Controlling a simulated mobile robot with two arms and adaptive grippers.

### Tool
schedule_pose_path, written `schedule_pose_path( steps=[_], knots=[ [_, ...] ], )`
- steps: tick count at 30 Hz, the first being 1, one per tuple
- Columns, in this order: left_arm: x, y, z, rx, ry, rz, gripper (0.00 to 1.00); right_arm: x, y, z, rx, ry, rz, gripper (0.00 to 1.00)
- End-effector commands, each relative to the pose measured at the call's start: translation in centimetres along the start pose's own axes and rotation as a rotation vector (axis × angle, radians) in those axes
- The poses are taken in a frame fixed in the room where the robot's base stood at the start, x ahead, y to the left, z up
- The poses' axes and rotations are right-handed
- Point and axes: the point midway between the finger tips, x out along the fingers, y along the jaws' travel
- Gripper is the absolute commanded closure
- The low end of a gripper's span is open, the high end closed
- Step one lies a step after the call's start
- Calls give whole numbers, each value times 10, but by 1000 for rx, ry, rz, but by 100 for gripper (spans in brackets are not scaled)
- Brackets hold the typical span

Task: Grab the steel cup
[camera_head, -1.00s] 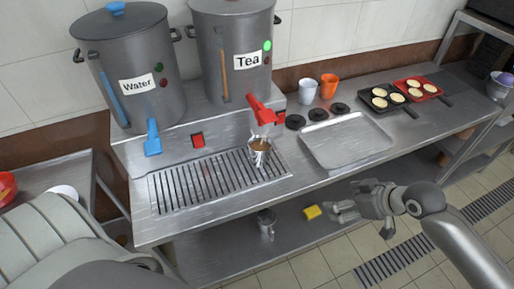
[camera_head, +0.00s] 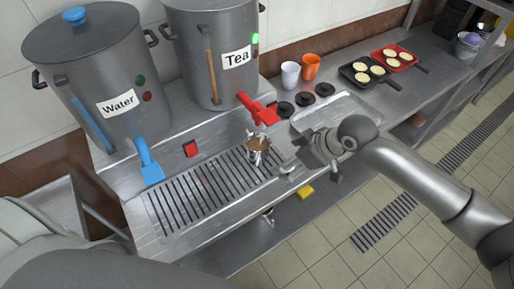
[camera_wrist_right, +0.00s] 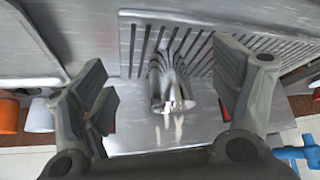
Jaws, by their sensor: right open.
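The steel cup (camera_head: 258,149) stands upright on the drip grate under the red tap of the Tea pot, with brown contents showing at its top. My right gripper (camera_head: 293,158) is just to the right of the cup, turned toward it. In the right wrist view the cup (camera_wrist_right: 170,88) shows ahead, in the gap between the two spread fingers of the gripper (camera_wrist_right: 165,85). The fingers are open and not visibly touching it. My left gripper is not in view.
The Tea pot (camera_head: 217,75) with its red tap (camera_head: 258,109) rises behind the cup, the Water pot (camera_head: 97,85) to its left. A metal tray (camera_head: 335,111) lies right of the cup, partly behind my arm. White (camera_head: 290,74) and orange (camera_head: 310,66) cups stand behind.

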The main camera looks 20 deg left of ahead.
Motion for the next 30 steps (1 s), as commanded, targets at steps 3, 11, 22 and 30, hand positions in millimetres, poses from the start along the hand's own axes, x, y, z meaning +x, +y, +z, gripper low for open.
schedule_pose_path(
  steps=[3,11,22,30],
  knots=[
    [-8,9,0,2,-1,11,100,10,0,-22,-2,2,0,16],
    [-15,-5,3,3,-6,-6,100,31,0,-52,-2,1,0,16],
    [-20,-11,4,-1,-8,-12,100,55,-1,-58,0,0,-1,16],
    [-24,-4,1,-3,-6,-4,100,83,0,-58,0,0,0,16]
  ],
)
